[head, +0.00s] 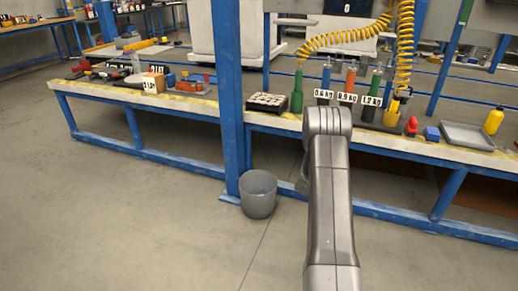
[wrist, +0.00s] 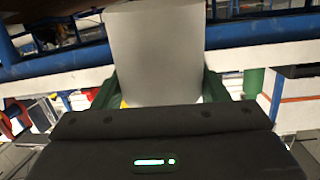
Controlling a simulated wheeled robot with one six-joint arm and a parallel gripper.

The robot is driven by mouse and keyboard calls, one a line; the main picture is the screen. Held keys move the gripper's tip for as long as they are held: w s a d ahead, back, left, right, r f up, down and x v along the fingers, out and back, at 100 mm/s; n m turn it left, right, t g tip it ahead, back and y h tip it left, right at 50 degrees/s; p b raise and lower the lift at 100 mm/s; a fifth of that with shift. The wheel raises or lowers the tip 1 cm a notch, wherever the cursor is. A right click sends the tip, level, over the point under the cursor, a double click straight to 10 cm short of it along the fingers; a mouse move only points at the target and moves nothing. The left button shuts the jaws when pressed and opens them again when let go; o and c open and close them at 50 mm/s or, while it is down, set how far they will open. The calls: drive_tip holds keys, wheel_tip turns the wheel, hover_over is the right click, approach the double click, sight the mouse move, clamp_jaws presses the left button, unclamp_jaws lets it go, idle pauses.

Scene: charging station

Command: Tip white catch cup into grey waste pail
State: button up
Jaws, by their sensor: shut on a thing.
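The white catch cup (wrist: 156,45) fills the upper middle of the wrist view, between the green fingers of my gripper (wrist: 159,88). My gripper is shut on it. The cup's top edge is near or past the top of the picture, and its inside does not show. The grey waste pail (head: 258,196) stands on the floor at the foot of a blue post in the head view. Its open top faces up, with something bluish low inside. In the head view my arm hides my gripper and the cup; the arm's visible end is right of the pail and above it.
A long workbench (head: 408,147) with a blue frame runs behind the pail. On it are a dark tray of small parts (head: 267,102), several cylinders with number cards, a grey tray (head: 467,136) and a yellow bottle (head: 493,121). The blue post (head: 229,100) rises beside the pail. Floor in front is clear.

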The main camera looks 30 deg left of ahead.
drive_tip(key=w+a+f+n+y+b, duration=0.1)
drive_tip(key=w+a+f, duration=0.15)
drive_tip(key=a, duration=0.65)
drive_tip(key=w+a+f+n+y+b, duration=0.15)
drive_tip(key=w+a, duration=0.25)
drive_tip(key=a, duration=0.5)
drive_tip(key=a+r+n+g+y, duration=0.1)
drive_tip(key=a+y, duration=0.1)
drive_tip(key=a, duration=0.8)
drive_tip(key=s+a+r+n+g+y, duration=0.1)
drive_tip(key=a+n+y, duration=0.1)
drive_tip(key=a, duration=0.8)
drive_tip(key=shift+g+y+b, duration=0.3)
drive_tip(key=shift+y+b, duration=0.1)
drive_tip(key=shift+y, duration=0.05)
